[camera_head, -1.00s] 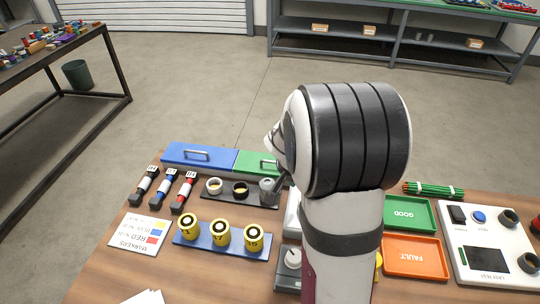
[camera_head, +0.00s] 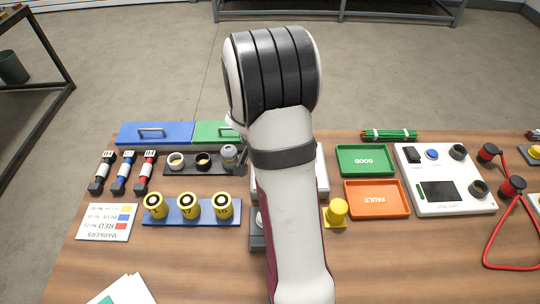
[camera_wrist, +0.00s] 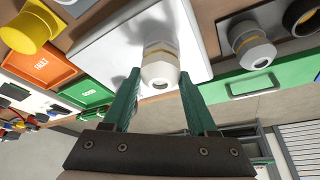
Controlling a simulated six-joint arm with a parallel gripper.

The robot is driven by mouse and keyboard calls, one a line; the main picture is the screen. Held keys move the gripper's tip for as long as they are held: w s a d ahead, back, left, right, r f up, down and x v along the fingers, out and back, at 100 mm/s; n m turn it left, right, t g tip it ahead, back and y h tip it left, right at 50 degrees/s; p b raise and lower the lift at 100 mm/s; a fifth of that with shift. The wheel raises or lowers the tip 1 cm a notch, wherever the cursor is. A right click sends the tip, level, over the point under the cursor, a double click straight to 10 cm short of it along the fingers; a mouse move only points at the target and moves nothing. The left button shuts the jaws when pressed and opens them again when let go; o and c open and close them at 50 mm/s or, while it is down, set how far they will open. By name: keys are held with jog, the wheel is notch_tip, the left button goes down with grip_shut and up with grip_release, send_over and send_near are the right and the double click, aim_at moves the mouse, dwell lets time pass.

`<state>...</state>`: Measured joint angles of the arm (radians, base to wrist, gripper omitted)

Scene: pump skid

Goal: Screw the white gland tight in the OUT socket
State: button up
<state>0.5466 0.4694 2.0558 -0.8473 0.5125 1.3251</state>
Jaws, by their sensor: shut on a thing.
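In the wrist view, the white gland (camera_wrist: 160,68) stands out from the white box (camera_wrist: 98,45), with a tan-yellow band behind its front and a dark opening at its end. My gripper (camera_wrist: 159,76) has its two green fingers on either side of the gland, shut on it. The gland seems seated at the box, but I cannot tell how tight it is, and no OUT label is readable. In the head view my own arm hides the gripper, the gland and most of the white box (camera_head: 323,178).
A dark rack (camera_head: 191,171) holds a grey gland (camera_head: 229,153) and two rings, left of my arm. The blue tray (camera_head: 190,216) with yellow rolls is nearer. A yellow knob (camera_head: 337,209), the green GOOD tray (camera_head: 342,150) and orange FAULT tray (camera_head: 350,188) lie to the right.

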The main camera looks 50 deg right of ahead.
jog(key=shift+c, duration=1.1)
jog(key=o, duration=0.7)
jog(key=c, duration=0.7)
jog(key=shift+o, duration=0.2)
jog(key=m+g, duration=0.1)
jog(key=m, duration=0.2)
jog(key=shift+m, duration=0.4)
jog(key=m+g, duration=0.2)
jog(key=m, duration=0.3)
jog(key=shift+y, duration=0.4)
jog(key=o, duration=1.4)
